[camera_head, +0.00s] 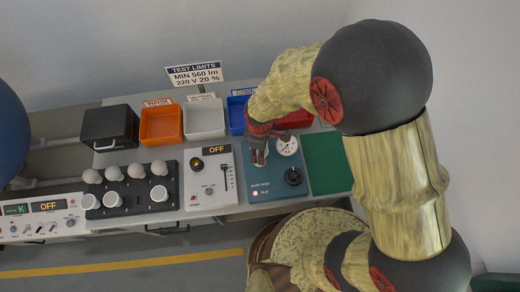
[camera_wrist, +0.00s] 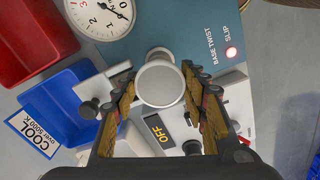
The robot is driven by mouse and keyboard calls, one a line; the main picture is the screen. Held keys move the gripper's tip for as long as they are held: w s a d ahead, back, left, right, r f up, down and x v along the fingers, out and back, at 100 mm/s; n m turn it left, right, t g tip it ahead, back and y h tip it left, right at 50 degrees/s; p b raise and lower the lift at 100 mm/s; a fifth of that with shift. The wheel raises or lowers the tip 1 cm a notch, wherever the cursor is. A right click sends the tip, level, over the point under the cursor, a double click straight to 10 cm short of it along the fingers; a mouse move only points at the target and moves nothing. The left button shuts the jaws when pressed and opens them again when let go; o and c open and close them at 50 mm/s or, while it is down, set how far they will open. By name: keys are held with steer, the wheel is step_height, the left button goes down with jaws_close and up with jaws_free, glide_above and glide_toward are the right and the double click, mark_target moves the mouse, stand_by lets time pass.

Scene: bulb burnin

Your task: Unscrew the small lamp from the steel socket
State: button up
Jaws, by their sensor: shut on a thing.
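The small lamp (camera_wrist: 161,84) shows as a white round bulb top between the two fingers in the wrist view. My gripper (camera_wrist: 159,72) is shut on it, one finger on each side. In the head view my gripper (camera_head: 259,130) points down over the teal base-twist panel (camera_head: 265,187), left of its dial gauge (camera_head: 286,145). A pale upright shape shows below the fingers there; I cannot tell lamp from socket in it. A red light (camera_wrist: 231,52) labelled SLIP is lit on the panel.
A black knob (camera_head: 293,176) stands on the teal panel. Left are a grey tester reading OFF (camera_head: 216,149) and a black rack (camera_head: 128,190) with several white bulbs. Orange (camera_head: 161,124), white (camera_head: 204,118), blue (camera_head: 236,115) and red (camera_head: 296,120) bins line the back. A green mat (camera_head: 327,163) is clear.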

steer(key=n, duration=1.2)
steer(key=o, duration=1)
